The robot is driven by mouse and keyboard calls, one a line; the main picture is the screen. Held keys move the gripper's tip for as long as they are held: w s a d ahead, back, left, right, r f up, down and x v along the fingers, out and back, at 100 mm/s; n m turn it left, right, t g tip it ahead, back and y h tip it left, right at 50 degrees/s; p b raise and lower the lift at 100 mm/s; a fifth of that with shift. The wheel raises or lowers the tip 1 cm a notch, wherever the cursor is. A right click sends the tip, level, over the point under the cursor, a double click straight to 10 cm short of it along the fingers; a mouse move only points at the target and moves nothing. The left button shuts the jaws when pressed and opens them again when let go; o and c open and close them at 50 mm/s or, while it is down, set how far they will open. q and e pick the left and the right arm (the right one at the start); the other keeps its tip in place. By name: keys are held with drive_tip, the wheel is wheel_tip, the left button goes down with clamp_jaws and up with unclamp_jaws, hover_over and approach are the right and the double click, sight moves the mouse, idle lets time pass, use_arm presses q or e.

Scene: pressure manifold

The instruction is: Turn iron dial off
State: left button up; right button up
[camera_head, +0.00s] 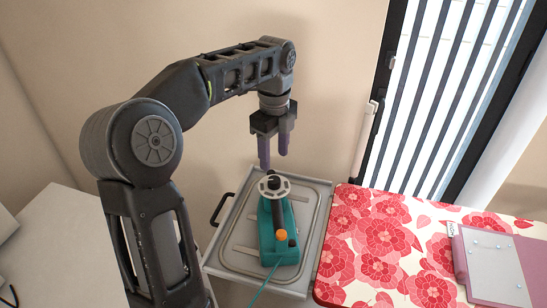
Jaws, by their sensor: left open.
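The teal iron (279,247) stands on a grey metal tray (233,250) in the middle of the view. Its round silver dial (274,186) with a dark knob is at the far end of the iron, and an orange button (281,235) is nearer me. My left gripper (274,162) points down with its purple fingers open, just above and beyond the dial. I cannot tell whether the fingers touch the dial, but they look apart from it. My right gripper is not in view.
A floral ironing board (379,251) adjoins the tray on the right, with a grey and pink folded item (492,267) on it. A dark handle (221,209) sits at the tray's left side. A teal cord (263,285) runs toward me. A wall and window stand behind.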

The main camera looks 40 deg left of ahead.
sight(274, 179)
use_arm(q)
drive_tip(key=shift+r, duration=0.1)
drive_tip(key=shift+s+d, duration=0.1)
drive_tip(key=shift+s, duration=0.05)
drive_tip(key=shift+f+b, duration=0.3)
drive_tip(key=shift+f, duration=0.15)
wheel_tip(274, 179, down, 2)
drive_tip(key=shift+f+b, duration=0.1)
drive_tip(key=shift+b, duration=0.55)
drive_tip(key=shift+f+p, duration=0.7)
drive_tip(key=shift+f, duration=1.65)
clamp_jaws()
